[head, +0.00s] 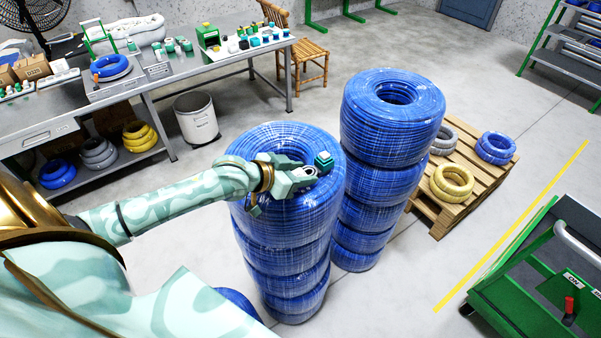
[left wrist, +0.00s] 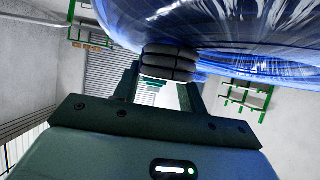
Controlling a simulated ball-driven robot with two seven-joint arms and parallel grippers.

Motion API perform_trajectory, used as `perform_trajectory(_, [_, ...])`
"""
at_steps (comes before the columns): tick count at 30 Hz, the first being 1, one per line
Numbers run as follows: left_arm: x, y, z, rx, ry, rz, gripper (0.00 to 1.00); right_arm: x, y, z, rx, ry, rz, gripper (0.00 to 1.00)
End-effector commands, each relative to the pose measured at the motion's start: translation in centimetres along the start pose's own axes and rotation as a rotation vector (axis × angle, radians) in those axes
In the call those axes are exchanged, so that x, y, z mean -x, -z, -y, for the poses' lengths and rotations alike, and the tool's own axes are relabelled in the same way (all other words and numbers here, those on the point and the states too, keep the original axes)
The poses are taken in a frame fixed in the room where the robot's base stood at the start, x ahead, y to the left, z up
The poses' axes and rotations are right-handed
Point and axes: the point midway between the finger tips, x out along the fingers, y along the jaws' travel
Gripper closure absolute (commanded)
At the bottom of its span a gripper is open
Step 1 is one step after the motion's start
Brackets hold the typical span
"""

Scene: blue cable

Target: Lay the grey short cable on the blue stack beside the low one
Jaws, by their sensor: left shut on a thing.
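The near blue stack (head: 285,245) is several large blue coils high, in the middle of the head view. A taller blue stack (head: 390,130) stands just behind it to the right. A low blue coil (head: 237,300) shows partly at the bottom, mostly hidden by my arm. My left gripper (head: 290,176) is over the top of the near stack. In the left wrist view it is shut on the dark grey short cable (left wrist: 170,62), a small coil between the fingers, close against a blue coil (left wrist: 200,22). I cannot tell whether they touch. My right gripper is not in view.
A pallet (head: 465,165) at right holds a yellow coil (head: 452,182), a blue coil (head: 495,148) and a grey coil. A green cart (head: 540,280) stands at lower right. A workbench (head: 170,85) and white bin (head: 196,118) are at upper left.

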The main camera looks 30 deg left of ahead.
Motion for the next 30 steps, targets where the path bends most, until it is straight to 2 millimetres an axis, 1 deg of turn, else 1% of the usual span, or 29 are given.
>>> perform_trajectory(5, [-0.1, -0.2, 0.0, 0.000, 0.000, 0.000, 0.82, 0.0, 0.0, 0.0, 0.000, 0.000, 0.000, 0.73])
perform_trajectory(6, [-0.1, -0.2, 0.0, 0.000, 0.000, 0.000, 0.50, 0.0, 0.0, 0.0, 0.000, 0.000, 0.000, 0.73])
perform_trajectory(7, [-0.1, -0.2, 0.0, 0.000, 0.000, 0.000, 0.42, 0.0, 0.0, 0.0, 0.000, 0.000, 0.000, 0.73])
perform_trajectory(8, [-0.1, -0.2, 0.0, 0.000, 0.000, 0.000, 0.37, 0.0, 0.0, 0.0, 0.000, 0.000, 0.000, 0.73])
perform_trajectory(17, [0.0, 0.0, 0.0, 0.000, 0.000, 0.000, 0.37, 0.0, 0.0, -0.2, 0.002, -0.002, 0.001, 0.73])
perform_trajectory(19, [0.5, 0.0, 0.0, -0.001, 0.000, 0.002, 0.37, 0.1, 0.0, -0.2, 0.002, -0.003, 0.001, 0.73])
perform_trajectory(23, [2.9, 0.0, 0.0, -0.001, 0.000, 0.003, 0.37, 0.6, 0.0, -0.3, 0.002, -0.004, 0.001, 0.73])
perform_trajectory(27, [6.4, 0.0, -0.1, -0.003, -0.002, 0.006, 0.37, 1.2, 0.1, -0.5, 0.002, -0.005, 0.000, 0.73])
perform_trajectory(30, [8.4, 0.0, 0.0, -0.001, 0.000, 0.005, 0.37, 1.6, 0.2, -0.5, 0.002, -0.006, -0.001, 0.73])
